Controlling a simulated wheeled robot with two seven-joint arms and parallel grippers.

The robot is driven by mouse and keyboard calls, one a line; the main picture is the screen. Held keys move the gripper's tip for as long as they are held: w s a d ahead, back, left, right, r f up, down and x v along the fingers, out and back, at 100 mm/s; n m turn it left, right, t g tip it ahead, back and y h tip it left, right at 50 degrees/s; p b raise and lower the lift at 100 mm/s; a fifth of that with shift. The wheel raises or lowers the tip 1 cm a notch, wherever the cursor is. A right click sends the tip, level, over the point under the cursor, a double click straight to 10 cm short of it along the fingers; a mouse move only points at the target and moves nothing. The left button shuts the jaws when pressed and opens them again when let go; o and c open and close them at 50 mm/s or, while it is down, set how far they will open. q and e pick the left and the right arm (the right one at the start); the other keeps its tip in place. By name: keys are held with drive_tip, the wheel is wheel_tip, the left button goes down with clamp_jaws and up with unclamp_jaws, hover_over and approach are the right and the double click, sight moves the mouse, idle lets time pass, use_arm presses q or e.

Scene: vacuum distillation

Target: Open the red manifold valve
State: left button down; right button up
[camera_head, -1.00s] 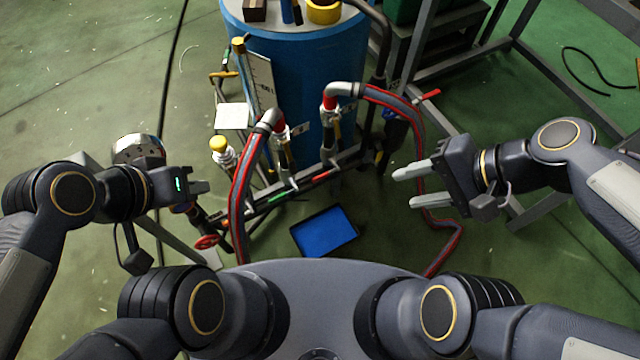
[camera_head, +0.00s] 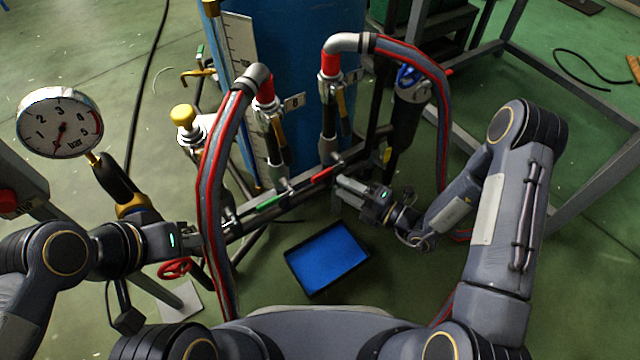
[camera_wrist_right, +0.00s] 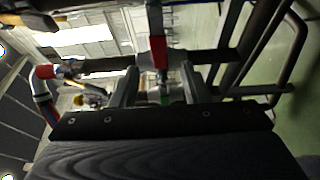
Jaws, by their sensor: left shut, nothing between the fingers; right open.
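The red valve handle (camera_head: 322,175) is a short red lever on the manifold bar (camera_head: 300,186), in line with a green handle (camera_head: 268,203) to its left. My right gripper (camera_head: 338,192) is open, its fingers pointing left just beside the red handle's right end. In the right wrist view the red handle (camera_wrist_right: 158,52) shows ahead between the two spread fingers (camera_wrist_right: 160,82). I cannot tell whether they touch it. My left gripper (camera_head: 202,238) is shut and empty at the left, partly behind the grey-red hose.
Two grey-red hoses (camera_head: 212,185) arch up from the manifold. A blue tray (camera_head: 328,260) lies on the floor below. A dial gauge (camera_head: 60,123) and a red handwheel (camera_head: 174,268) are at the left. A blue drum (camera_head: 300,60) stands behind, a metal frame (camera_head: 560,75) at the right.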

sight(323, 177)
drive_tip(key=b+x, duration=0.2)
drive_tip(key=x, duration=0.5)
drive_tip(key=shift+w+a, duration=0.15)
drive_tip(key=shift+a, duration=0.15)
clamp_jaws()
